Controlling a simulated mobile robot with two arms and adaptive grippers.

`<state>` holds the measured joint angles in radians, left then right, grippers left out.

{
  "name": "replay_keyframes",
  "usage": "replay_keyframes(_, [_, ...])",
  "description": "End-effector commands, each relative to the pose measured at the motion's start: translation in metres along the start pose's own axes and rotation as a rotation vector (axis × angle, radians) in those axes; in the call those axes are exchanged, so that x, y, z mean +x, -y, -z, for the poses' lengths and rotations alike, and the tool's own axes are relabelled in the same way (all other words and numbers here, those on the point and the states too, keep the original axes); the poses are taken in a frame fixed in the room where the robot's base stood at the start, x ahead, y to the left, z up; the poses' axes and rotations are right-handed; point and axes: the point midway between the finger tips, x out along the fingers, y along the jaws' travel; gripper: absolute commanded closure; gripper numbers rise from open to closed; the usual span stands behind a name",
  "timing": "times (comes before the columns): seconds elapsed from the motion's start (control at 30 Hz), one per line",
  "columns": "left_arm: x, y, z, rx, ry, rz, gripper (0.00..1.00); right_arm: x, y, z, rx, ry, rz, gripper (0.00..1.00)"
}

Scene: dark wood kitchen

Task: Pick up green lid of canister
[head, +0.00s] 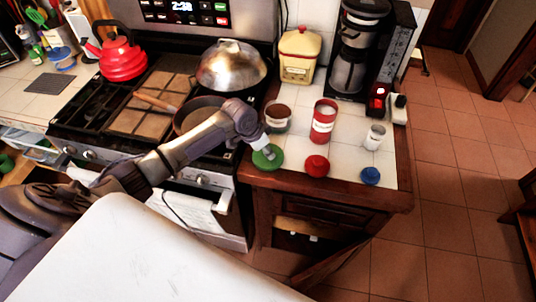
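The green lid (262,162) lies near the front edge of the white tiled counter, at its left end. My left gripper (268,153) comes in from the left with its tips at the lid's top and hides part of it. I cannot tell whether the tips touch the lid or how far apart they are. Behind my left gripper stands an open canister (278,124) with brown contents. My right gripper is not in view.
A red lid (317,166) and a blue lid (371,176) lie to the right. A red canister (324,121), a small white jar (375,137) and a coffee maker (357,45) stand behind. The stove with a pan (195,110) is to the left.

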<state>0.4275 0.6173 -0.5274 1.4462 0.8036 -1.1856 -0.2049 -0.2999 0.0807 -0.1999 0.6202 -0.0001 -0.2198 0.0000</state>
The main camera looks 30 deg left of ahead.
Motion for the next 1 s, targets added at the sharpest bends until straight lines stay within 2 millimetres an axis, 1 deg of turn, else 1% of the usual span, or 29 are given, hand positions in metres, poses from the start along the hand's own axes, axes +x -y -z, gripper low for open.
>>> replay_keyframes(0.03, [0.0,0.0,0.0,0.0,0.0,0.0,0.82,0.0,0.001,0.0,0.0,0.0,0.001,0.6])
replay_keyframes(0.1, [0.0,0.0,0.0,0.0,0.0,0.0,0.93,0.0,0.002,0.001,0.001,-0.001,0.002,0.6])
replay_keyframes(0.47, [-0.003,0.001,0.002,0.001,0.0,0.001,0.93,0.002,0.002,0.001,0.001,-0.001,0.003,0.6])
replay_keyframes(0.57, [-0.01,0.001,0.005,0.002,-0.002,0.002,0.93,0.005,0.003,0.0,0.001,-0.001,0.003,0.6])
replay_keyframes(0.67, [-0.023,0.001,0.011,0.003,-0.004,0.004,0.93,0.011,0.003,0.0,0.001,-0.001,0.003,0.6])
replay_keyframes(0.73, [-0.035,0.001,0.016,0.003,-0.005,0.004,0.93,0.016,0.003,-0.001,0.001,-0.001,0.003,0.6])
replay_keyframes(1.0, [-0.058,-0.054,0.056,0.005,-0.007,-0.001,0.93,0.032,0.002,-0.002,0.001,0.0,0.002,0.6])
